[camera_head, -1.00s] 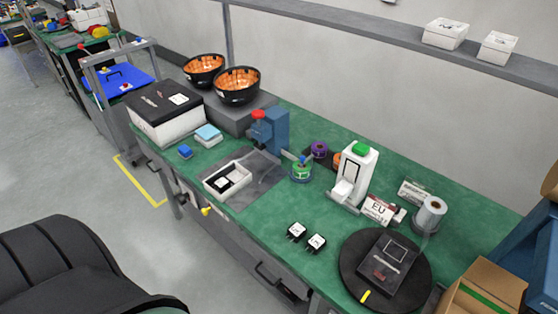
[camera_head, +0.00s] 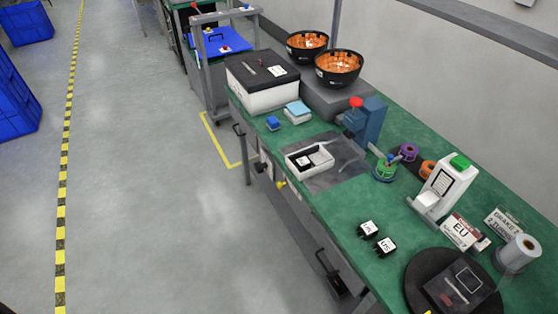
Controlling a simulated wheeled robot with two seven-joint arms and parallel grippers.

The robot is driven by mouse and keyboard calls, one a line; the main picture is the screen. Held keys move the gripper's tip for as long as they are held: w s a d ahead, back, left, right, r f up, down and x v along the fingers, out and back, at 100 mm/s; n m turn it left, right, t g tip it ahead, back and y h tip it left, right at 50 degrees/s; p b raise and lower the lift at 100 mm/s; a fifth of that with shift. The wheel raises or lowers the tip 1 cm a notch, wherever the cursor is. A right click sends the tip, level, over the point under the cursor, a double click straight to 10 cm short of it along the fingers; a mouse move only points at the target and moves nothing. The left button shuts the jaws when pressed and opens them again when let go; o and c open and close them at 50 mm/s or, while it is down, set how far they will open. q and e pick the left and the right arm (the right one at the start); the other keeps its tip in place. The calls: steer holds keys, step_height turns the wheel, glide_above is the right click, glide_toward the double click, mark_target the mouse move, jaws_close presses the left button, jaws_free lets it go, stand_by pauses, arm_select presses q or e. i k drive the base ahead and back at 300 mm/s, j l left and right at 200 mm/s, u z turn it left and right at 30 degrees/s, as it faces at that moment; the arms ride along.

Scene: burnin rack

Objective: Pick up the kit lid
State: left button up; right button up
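No thing is clearly marked as the kit lid. A dark, flat, clear-edged piece (camera_head: 462,284) lies on the black round turntable (camera_head: 416,290) at the bottom right and may be the lid; I cannot be sure. An open white tray (camera_head: 291,164) with a black item in it sits on a grey mat (camera_head: 337,178) mid-bench. A white box (camera_head: 266,98) with a black top (camera_head: 258,70) stands at the bench's far left end. Neither of my grippers is in view.
The floor (camera_head: 170,200) left of the bench is clear.

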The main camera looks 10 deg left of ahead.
mark_target(458, 288)
steer(key=z, duration=1.5)
